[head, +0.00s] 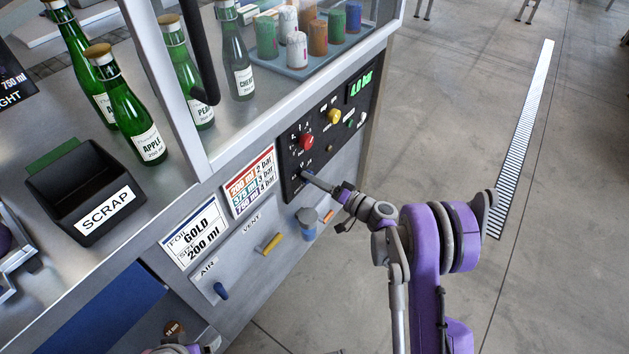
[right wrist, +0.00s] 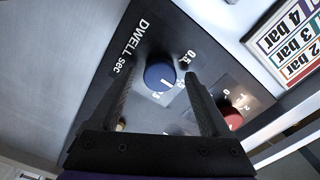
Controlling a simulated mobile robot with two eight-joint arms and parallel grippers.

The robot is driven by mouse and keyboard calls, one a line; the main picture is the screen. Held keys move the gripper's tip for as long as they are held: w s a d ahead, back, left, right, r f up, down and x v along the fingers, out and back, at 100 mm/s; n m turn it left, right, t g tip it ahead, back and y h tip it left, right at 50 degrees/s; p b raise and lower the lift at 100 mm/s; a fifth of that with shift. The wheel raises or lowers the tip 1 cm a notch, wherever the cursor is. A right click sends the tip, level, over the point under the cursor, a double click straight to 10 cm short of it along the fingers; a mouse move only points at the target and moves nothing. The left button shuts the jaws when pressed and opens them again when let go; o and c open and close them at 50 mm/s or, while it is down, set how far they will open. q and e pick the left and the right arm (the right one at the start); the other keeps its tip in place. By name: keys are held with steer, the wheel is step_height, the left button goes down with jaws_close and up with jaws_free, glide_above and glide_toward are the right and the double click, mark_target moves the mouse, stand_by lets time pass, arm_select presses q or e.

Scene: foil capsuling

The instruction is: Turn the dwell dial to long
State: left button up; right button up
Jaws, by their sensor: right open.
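The dwell dial (right wrist: 158,75) is a blue round knob on the dark control panel (right wrist: 120,65), beside the printed words DWELL sec. A short white mark on its face points toward the lower right in the right wrist view; the small numbers around it are only partly legible. My right gripper (right wrist: 160,88) is open, with one finger on each side of the dial; I cannot tell whether they touch it. In the head view my right gripper (head: 308,179) is at the panel's lower left and hides the dial. I cannot make out my left gripper.
A scrap bin (head: 85,190) and green bottles (head: 125,105) stand on the bench. The floor at right is clear.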

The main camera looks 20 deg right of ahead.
jaws_close()
stand_by(0.4)
steer(key=shift+m, duration=0.3)
steer(key=m+b, duration=0.2)
steer(key=m, duration=0.9)
steer(key=shift+b, duration=0.4)
steer(key=shift+m, duration=0.3)
jaws_free()
